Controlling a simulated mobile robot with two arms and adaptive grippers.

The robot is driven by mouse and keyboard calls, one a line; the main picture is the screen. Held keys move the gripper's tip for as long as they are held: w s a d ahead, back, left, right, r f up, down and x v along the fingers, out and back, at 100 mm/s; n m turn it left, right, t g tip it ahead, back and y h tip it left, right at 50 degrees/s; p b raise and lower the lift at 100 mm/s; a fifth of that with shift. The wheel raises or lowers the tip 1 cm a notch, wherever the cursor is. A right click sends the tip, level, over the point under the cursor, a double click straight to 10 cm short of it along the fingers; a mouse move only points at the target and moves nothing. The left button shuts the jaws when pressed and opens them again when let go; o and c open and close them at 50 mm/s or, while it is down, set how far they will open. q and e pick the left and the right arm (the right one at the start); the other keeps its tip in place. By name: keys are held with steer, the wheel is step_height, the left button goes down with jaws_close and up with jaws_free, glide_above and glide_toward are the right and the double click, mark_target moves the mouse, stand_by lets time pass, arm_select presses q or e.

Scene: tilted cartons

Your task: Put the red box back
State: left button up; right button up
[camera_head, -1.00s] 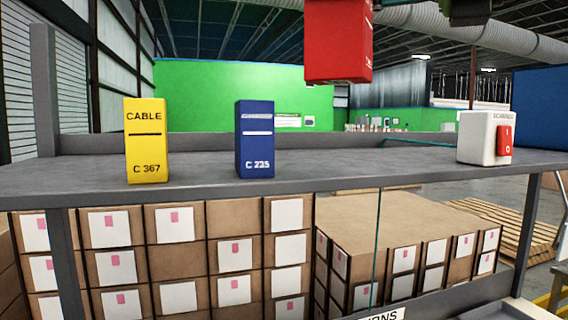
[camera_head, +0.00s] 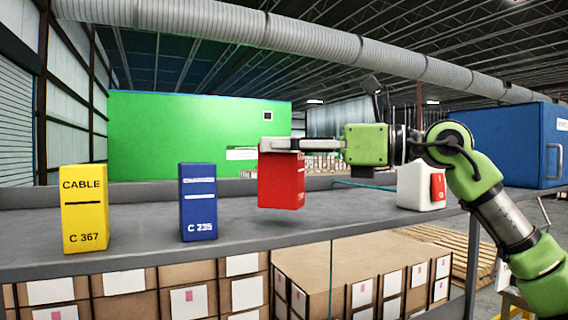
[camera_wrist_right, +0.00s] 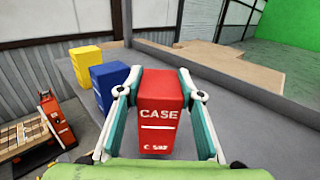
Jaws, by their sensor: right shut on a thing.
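My left gripper is not in view.
A white switch box (camera_head: 411,187) with a red switch stands on the shelf to the right. A blue case (camera_head: 520,145) is at the far right. Shelf space is clear between the blue box and the red box. Cartons (camera_head: 350,252) are stacked below.

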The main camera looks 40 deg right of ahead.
mark_target(284, 163)
step_height(284, 163, down, 3)
steer(key=shift+r+b, duration=0.1)
steer(key=shift+b, duration=0.75)
steer(key=shift+w+f, duration=0.2)
steer(key=shift+w, duration=0.05)
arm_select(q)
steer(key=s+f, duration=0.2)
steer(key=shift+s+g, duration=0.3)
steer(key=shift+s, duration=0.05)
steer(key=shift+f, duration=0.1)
arm_select(e)
steer(key=shift+s, duration=0.15)
steer(key=shift+f, duration=0.1)
steer(key=o, duration=1.2)
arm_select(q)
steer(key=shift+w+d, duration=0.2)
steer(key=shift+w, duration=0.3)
